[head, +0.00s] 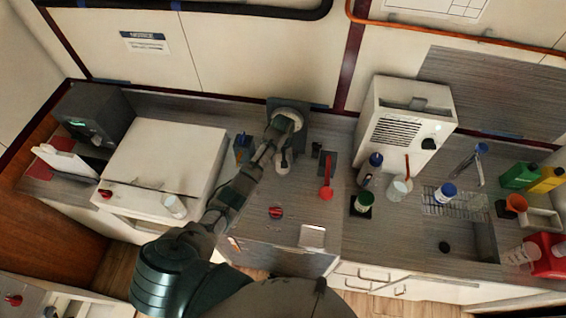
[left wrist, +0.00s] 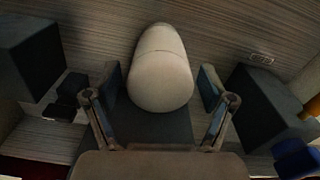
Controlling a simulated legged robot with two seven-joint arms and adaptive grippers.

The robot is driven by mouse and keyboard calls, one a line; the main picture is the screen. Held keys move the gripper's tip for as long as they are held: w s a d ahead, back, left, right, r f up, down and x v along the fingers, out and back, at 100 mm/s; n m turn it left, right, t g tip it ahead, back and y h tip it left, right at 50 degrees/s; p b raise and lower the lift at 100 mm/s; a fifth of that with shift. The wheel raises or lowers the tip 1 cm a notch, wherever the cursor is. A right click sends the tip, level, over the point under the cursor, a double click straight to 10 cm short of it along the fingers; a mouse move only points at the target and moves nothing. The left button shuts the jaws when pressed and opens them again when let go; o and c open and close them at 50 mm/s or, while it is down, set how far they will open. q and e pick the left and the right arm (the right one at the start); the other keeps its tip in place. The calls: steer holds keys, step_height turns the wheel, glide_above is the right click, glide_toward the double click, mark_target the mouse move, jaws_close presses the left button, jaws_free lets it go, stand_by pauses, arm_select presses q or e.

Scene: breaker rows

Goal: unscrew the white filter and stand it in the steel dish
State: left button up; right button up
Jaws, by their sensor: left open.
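The white filter (left wrist: 160,75) is a pale rounded cylinder in the middle of the left wrist view. In the head view a pale round form (head: 289,113) shows at the dark mount on the back of the counter, partly covered by my arm. My left gripper (left wrist: 158,84) is open, one finger on each side of the filter, with small gaps visible. In the head view this gripper (head: 274,141) is at the mount, its fingers hard to make out. A pale square item (head: 312,237) at the counter's front edge may be the steel dish. My right gripper is out of view.
A red-handled item (head: 326,180) and a red knob (head: 275,213) are right of and below my arm. A white vented unit (head: 404,122), bottles and a wire rack (head: 455,203) stand farther right. A white box (head: 165,160) is left. Some counter near the pale square is bare.

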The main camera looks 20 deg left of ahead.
arm_select(q)
steer(key=m, duration=0.5)
steer(key=shift+m, duration=0.3)
steer(key=m, duration=0.3)
steer(key=shift+m, duration=0.4)
steer(key=m, duration=0.8)
steer(key=shift+m, duration=0.3)
steer(key=shift+c, duration=0.2)
steer(key=c, duration=1.1)
steer(key=shift+o, duration=0.2)
steer(key=n, duration=0.5)
steer(key=shift+r, duration=0.15)
steer(key=shift+r, duration=2.4)
